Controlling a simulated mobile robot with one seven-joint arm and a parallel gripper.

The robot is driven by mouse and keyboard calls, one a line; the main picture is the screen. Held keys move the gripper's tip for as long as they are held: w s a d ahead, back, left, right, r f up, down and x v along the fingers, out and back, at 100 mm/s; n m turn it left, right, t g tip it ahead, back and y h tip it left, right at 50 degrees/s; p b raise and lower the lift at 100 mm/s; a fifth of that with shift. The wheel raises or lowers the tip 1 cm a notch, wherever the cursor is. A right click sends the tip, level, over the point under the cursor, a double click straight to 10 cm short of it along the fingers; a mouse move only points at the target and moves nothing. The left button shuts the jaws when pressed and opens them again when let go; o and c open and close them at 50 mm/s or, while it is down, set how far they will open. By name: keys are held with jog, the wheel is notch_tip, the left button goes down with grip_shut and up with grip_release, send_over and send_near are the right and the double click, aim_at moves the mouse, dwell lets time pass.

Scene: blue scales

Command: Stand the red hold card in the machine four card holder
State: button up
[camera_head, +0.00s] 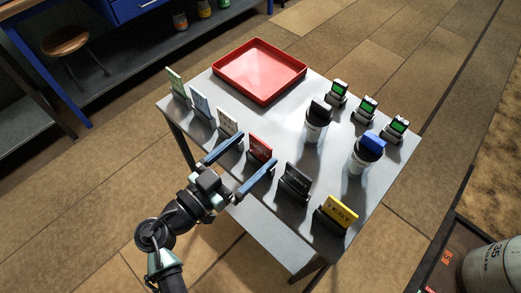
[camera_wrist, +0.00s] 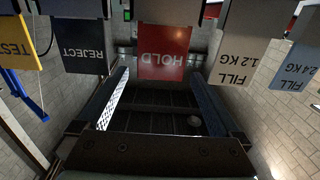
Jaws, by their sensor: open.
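The red HOLD card (camera_head: 261,146) stands upright in a small dark holder in the row along the table's near left side. In the wrist view the red HOLD card (camera_wrist: 163,50) appears upside down at the top centre. My gripper (camera_head: 255,153) is open and empty, its two blue fingers reaching toward the card from either side. In the wrist view the fingers lie below and to either side of the card; I cannot tell whether they touch it. Three small scales with green displays (camera_head: 365,108) stand at the right back. I cannot tell which holder belongs to machine four.
Beside the red card stand the white FILL card (camera_head: 227,122) and the black REJECT card (camera_head: 297,178). The yellow TEST card (camera_head: 341,212) is at the near end. A red tray (camera_head: 303,73) and two lidded containers (camera_head: 316,130) (camera_head: 359,160) stand behind on the grey table.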

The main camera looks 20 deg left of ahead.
aim_at(259, 145)
jog(key=x, duration=0.3)
jog(key=shift+w+d+f+p, duration=0.1)
jog(key=shift+w+p, duration=0.15)
jog(key=shift+p, duration=0.05)
jog(key=c, duration=1.4)
